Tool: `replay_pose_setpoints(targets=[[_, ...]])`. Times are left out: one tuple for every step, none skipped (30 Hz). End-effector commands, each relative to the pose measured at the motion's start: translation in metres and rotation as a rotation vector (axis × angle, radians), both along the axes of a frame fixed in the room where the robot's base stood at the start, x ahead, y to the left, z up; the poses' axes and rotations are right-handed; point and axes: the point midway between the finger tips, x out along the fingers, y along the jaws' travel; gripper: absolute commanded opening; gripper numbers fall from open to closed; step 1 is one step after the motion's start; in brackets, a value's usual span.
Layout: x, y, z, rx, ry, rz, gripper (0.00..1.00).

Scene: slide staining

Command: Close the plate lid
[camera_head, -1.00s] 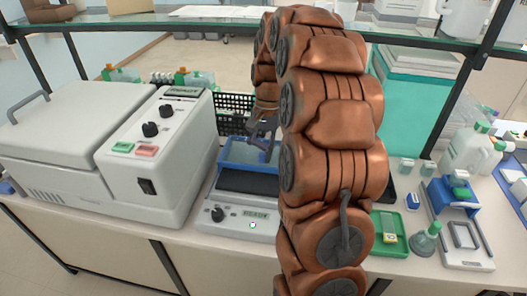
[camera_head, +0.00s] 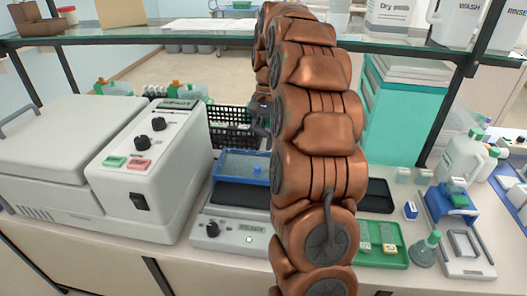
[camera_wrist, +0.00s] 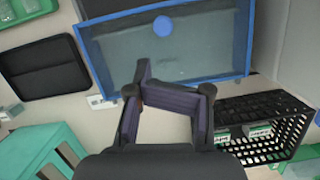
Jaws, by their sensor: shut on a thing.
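The plate lid (camera_head: 230,158) is a blue-framed, see-through panel with a round blue knob. It is over the back part of a white bench device (camera_head: 225,232), and a black surface shows in front of it. In the wrist view the lid (camera_wrist: 215,50) fills the top middle, with its knob near the top edge. My gripper (camera_wrist: 148,80) has its fingertips together at the lid's near blue rim, shut on that rim. The exact contact is hard to see. In the head view my gripper (camera_head: 260,118) is behind the lid, and my arm hides the lid's right end.
A large white machine with knobs (camera_head: 150,165) stands close on the left. A black basket (camera_head: 225,132) is behind the device. A teal box (camera_head: 400,120), a green tray (camera_head: 375,258) and bottles are to the right. A glass shelf (camera_head: 150,32) crosses above.

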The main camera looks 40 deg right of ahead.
Motion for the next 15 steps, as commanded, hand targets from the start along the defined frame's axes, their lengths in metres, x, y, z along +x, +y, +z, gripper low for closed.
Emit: replay_pose_setpoints(targets=[[0.001, -0.001, 0.003, -0.001, -0.002, 0.0, 0.0], [0.002, -0.002, 0.006, -0.001, -0.001, 0.0, 0.0], [0.002, -0.003, 0.01, 0.0, 0.0, 0.0, 0.0], [0.002, -0.003, 0.013, -0.001, -0.001, 0.0, 0.0], [0.003, -0.004, 0.015, -0.001, -0.002, -0.001, 0.0], [0.004, -0.005, 0.018, -0.002, -0.003, -0.001, 0.0], [0.003, -0.006, 0.02, -0.001, -0.001, -0.002, 0.0], [0.003, -0.006, 0.022, 0.0, 0.0, -0.002, 0.0], [0.003, -0.006, 0.025, 0.001, 0.002, -0.002, 0.0], [0.003, -0.007, 0.033, 0.001, 0.003, -0.003, 0.0], [0.004, -0.008, 0.037, 0.001, 0.003, -0.003, 0.0], [0.005, -0.009, 0.04, 0.0, 0.001, -0.003, 0.0], [0.005, -0.01, 0.042, 0.0, 0.001, -0.003, 0.0], [0.006, -0.01, 0.044, 0.0, 0.001, -0.003, 0.0], [0.006, -0.011, 0.046, 0.0, 0.001, -0.003, 0.0]])
